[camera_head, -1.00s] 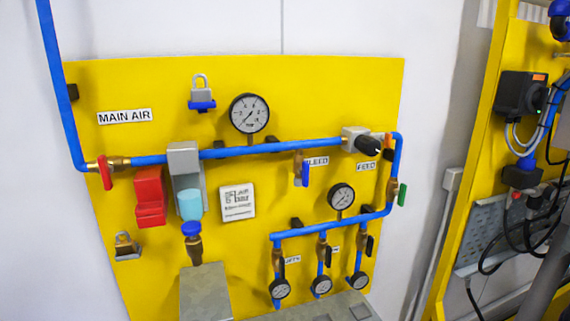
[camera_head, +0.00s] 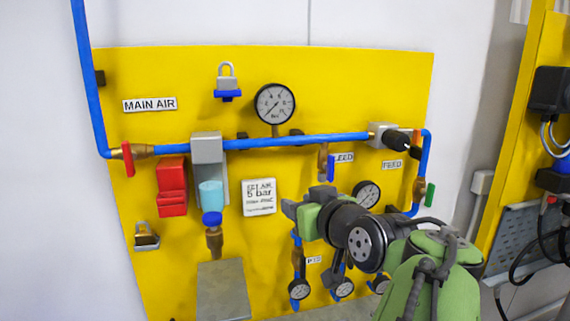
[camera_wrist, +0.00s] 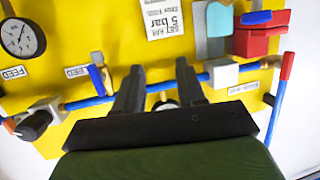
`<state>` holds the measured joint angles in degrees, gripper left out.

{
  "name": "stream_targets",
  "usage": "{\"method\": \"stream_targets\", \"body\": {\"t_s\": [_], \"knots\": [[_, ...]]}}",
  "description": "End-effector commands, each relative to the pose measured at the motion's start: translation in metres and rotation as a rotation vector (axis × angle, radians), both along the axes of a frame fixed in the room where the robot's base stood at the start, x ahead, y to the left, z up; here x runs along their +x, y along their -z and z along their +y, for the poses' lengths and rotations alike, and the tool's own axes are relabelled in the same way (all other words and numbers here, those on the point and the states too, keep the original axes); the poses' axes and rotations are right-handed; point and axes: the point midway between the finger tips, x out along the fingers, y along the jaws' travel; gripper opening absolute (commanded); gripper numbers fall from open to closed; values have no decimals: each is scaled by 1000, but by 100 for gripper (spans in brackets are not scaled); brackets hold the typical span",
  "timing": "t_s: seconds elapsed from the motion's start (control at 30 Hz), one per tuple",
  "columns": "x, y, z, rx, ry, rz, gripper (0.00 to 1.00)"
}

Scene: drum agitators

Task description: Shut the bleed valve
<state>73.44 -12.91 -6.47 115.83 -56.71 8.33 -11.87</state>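The bleed valve is a small brass fitting below the horizontal blue pipe, with a blue lever (camera_head: 330,167) hanging straight down beside it. Its label, partly covered by the lever, reads "LEED". The lever also shows left of my fingers in the wrist view (camera_wrist: 97,79), where the panel appears upside down. My gripper (camera_head: 304,200) is in front of the panel, just below and left of the lever in the head view. In the wrist view my two dark fingers (camera_wrist: 158,75) are well apart with nothing held. They do not appear to touch the lever.
The blue main pipe (camera_head: 290,141) crosses the yellow panel (camera_head: 180,75). A red-handled main air valve (camera_head: 128,159), a filter unit (camera_head: 207,150), a large gauge (camera_head: 275,104) and a black feed knob (camera_head: 397,138) surround the area. My arm covers part of the lower gauges.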

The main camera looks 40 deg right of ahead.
Motion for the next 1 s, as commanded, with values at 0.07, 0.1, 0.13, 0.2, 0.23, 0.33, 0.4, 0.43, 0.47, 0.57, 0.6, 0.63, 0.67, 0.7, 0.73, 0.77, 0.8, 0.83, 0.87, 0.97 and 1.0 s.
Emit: {"method": "stream_targets", "body": {"t_s": [0.07,0.1,0.13,0.2,0.23,0.33,0.4,0.43,0.47,0.57,0.6,0.63,0.67,0.7,0.73,0.77,0.8,0.83,0.87,0.97,1.0], "knots": [[-30,-14,-39,-36,86,-88,39],[-44,-22,-51,-57,116,-127,39],[-52,-27,-58,-70,132,-152,39],[-69,-36,-69,-95,162,-195,39],[-73,-39,-72,-101,170,-206,39],[-76,-44,-75,-111,177,-223,39],[-69,-45,-79,-109,174,-222,39],[-64,-45,-82,-109,173,-222,39],[-59,-45,-85,-107,172,-222,39],[-37,-46,-97,-106,170,-222,39],[-28,-46,-102,-107,170,-222,39],[-21,-46,-106,-105,170,-221,39],[-15,-46,-110,-106,170,-222,39],[-6,-46,-115,-106,171,-223,39],[1,-46,-119,-106,171,-221,39],[8,-46,-123,-104,171,-221,39],[16,-47,-128,-105,171,-223,39],[22,-46,-132,-105,172,-222,39],[28,-46,-135,-105,172,-222,39],[44,-46,-145,-106,172,-222,39],[49,-46,-148,-105,174,-222,39]]}}
